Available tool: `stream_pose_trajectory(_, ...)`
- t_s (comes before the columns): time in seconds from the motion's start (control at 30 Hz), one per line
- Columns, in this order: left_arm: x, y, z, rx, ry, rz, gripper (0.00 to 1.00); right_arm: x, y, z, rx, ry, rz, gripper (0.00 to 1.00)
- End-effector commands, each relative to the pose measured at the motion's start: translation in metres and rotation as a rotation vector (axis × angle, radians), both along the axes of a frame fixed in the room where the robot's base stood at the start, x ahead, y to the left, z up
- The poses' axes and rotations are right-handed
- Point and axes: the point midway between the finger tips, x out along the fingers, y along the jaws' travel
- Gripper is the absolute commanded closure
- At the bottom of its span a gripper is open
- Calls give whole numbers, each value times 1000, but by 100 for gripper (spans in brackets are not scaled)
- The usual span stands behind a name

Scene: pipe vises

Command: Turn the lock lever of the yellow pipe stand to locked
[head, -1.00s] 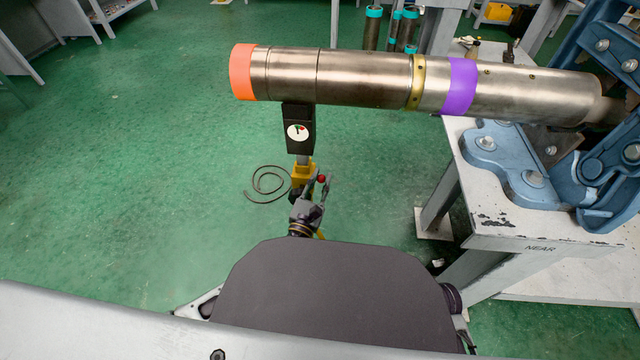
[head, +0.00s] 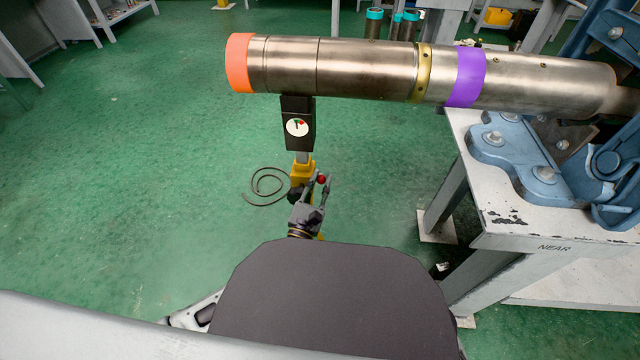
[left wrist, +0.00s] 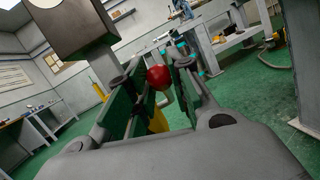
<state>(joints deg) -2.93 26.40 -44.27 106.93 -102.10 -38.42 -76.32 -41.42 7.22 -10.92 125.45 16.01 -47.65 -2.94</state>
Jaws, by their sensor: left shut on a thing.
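The yellow pipe stand (head: 302,169) stands on the floor under the orange-ringed end of the steel pipe (head: 340,66). Its black head with a round white dial (head: 297,127) is under the pipe; in the left wrist view the dark head (left wrist: 72,30) is at the upper left. My left gripper (head: 322,182) is beside the stand, shut on the red ball knob of the lock lever (head: 321,179). In the left wrist view the red knob (left wrist: 159,77) sits between the fingers (left wrist: 157,88). Most of the lever is hidden. My right gripper is not in view.
A blue pipe vise (head: 535,165) holds the pipe's right end on a white table (head: 520,228) marked NEAR. A dark cable (head: 262,190) lies coiled on the floor beside the stand. The green floor to the left is clear.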

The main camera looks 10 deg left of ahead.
Motion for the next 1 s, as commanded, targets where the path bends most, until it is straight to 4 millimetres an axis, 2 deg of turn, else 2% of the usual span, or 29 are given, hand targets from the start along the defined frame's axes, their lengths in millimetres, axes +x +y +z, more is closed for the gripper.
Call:
stream_pose_trajectory(0.17,0,0,1,-1,-2,1,100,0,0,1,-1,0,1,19)
stream_pose_trajectory(0.2,0,0,1,-1,-2,1,76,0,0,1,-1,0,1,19)
stream_pose_trajectory(0.37,0,0,1,0,-1,1,56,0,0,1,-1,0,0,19)
stream_pose_trajectory(0.77,0,0,2,-1,0,0,56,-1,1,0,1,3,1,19)
stream_pose_trajectory(1.0,0,0,15,-2,0,0,56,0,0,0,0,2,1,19)
